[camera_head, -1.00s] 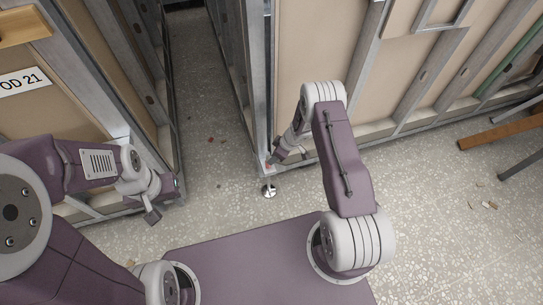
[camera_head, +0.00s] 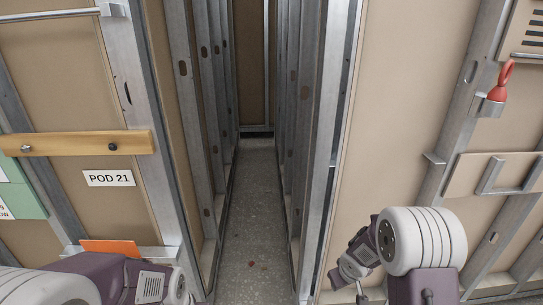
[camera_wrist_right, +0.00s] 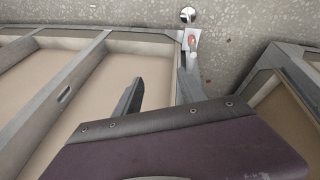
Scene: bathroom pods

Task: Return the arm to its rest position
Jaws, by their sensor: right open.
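My right arm shows at the lower right of the head view, folded near a beige pod wall panel. My right gripper (camera_head: 350,285) is at its wrist, small and partly cut off by the lower picture edge. In the right wrist view my right gripper (camera_wrist_right: 160,88) has its two fingers spread apart with nothing between them. Part of my left arm shows at the lower left of the head view. Its gripper is below the picture edge.
A narrow floor aisle (camera_head: 251,220) runs between two framed pods. The left pod bears a POD 21 label (camera_head: 109,178), a wooden bar (camera_head: 75,143) and an orange sheet (camera_head: 112,247). A red-handled item (camera_head: 503,85) hangs at right.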

